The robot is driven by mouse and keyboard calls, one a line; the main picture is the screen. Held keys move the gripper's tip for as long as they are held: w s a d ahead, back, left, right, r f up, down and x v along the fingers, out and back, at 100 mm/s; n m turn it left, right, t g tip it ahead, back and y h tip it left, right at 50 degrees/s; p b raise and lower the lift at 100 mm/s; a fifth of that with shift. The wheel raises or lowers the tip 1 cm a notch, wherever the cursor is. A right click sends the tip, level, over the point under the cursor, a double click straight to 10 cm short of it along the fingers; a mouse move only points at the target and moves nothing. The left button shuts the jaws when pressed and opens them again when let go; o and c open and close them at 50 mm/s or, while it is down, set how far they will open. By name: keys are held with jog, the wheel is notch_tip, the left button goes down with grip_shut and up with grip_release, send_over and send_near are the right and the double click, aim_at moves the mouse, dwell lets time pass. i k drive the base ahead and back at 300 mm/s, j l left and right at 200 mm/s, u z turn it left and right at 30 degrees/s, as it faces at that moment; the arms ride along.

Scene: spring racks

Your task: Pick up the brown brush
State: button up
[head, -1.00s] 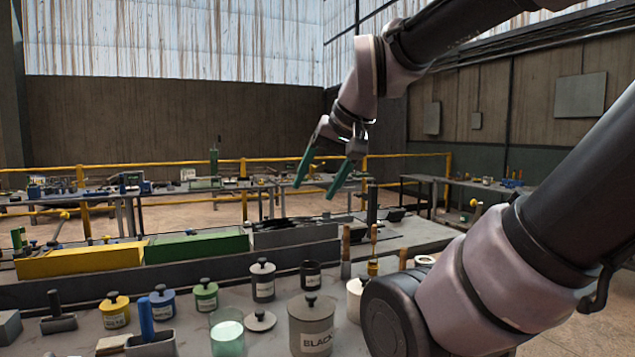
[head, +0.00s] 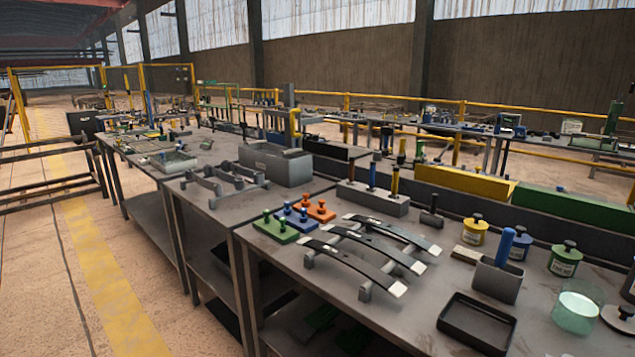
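A grey block (head: 374,201) on the near bench holds several upright handles. One is brownish (head: 351,166), one is dark blue (head: 372,176), and one is yellow-orange (head: 395,182). I cannot tell whether any of them is the brown brush. A blue-handled tool (head: 505,246) stands in a grey holder (head: 497,281) at the right. My gripper is out of this view.
Dark leaf springs (head: 375,250) lie on a rack on the near bench. Green (head: 275,229), blue and orange knobbed plates lie behind them. A black tray (head: 476,322), yellow pot (head: 474,231) and green pot (head: 565,260) are at the right. A clear aisle (head: 105,300) runs at left.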

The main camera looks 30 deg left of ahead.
aim_at(351, 181)
jog(key=u, duration=1.2)
jog(key=i+j, duration=0.25)
